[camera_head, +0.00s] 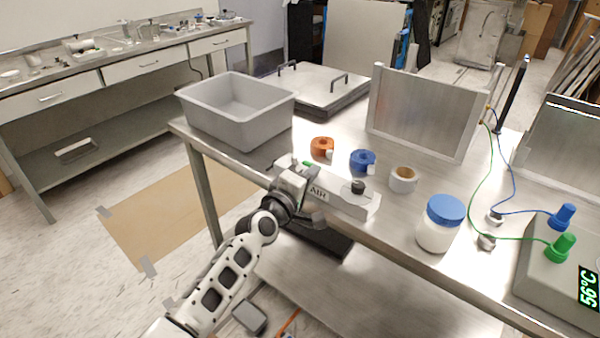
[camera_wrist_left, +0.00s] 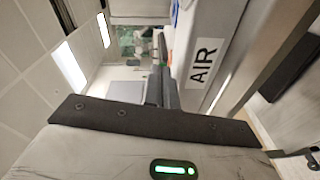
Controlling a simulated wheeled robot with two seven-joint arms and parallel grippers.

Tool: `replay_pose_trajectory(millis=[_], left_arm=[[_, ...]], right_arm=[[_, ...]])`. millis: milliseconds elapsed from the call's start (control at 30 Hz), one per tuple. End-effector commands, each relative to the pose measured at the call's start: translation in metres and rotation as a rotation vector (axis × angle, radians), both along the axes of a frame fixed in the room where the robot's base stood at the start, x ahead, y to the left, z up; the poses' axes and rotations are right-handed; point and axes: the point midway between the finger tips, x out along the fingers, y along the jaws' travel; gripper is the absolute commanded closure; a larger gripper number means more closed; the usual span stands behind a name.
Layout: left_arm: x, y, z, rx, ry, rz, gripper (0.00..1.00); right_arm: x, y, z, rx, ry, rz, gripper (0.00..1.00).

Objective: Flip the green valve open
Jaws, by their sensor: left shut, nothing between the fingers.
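A pale AIR unit (camera_head: 335,204) sits along the front edge of the steel table, with a black knob (camera_head: 358,187) on its right end. A small green piece (camera_head: 308,164), probably the valve handle, shows at its left end, mostly hidden by my left gripper (camera_head: 288,164). My left gripper is shut and empty, close against that end of the unit; I cannot tell whether it touches the valve. In the left wrist view, the closed fingers (camera_wrist_left: 165,80) point along the side of the AIR unit (camera_wrist_left: 208,50). The valve's position is unclear. My right gripper is not in view.
The steel table holds a grey bin (camera_head: 238,110), orange tape (camera_head: 321,148), blue tape (camera_head: 362,160), a pale roll (camera_head: 403,180) and a blue-lidded jar (camera_head: 440,225). A temperature unit (camera_head: 545,275) with cables stands right. Open floor lies left of the table.

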Motion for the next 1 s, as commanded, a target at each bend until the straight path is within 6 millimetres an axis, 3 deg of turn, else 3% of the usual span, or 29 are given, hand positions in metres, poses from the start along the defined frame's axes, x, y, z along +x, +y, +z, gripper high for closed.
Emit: replay_pose_trajectory(millis=[133,767,1000], left_arm=[[0.002,-0.013,0.008,-0.011,-0.007,0.012,1.00],[0.001,-0.016,0.009,-0.012,-0.009,0.021,1.00],[-0.025,0.000,0.011,-0.012,-0.007,0.025,1.00]], right_arm=[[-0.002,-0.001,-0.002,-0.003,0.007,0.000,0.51],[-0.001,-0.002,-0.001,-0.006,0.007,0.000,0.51],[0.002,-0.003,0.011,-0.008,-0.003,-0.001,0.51]])
